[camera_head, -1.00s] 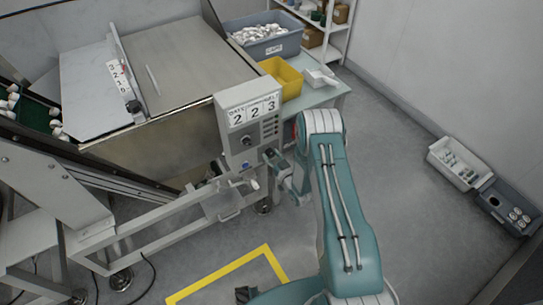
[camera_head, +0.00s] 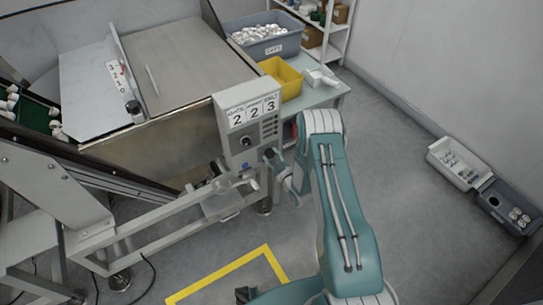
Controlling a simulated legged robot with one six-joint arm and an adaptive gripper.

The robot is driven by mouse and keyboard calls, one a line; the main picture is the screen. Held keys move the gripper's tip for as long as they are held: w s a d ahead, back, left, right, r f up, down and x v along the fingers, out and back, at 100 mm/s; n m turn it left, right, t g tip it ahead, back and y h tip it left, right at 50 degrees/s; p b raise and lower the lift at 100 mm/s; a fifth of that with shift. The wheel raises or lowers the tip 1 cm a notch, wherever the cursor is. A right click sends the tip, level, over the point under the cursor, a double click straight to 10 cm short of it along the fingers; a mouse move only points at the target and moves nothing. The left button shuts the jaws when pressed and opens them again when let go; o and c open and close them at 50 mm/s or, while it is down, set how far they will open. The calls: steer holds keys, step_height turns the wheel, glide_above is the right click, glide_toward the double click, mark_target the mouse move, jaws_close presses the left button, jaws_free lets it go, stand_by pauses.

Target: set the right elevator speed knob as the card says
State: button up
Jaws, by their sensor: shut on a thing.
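The grey control box (camera_head: 234,163) stands upright at the middle of the view, with a dark round knob (camera_head: 246,141) on its front. A white card (camera_head: 254,113) on its upper front reads 2, 2, 3 in three columns; the small headings are hard to read. My gripper (camera_head: 270,156) is at the lower right edge of the box. It is shut on a small part there that I take for the right speed knob; the fingers hide it, and its setting cannot be read.
A sloping conveyor frame (camera_head: 62,190) fills the left. A yellow bin (camera_head: 283,77) and a grey bin of white caps (camera_head: 266,47) stand behind the box. A light bin (camera_head: 455,164) and a dark bin (camera_head: 508,206) lie on the right floor.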

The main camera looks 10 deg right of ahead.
steer(key=shift+r, duration=0.1)
steer(key=o, duration=1.2)
steer(key=shift+a, duration=0.1)
steer(key=shift+c, duration=0.2)
steer(key=v, duration=1.2)
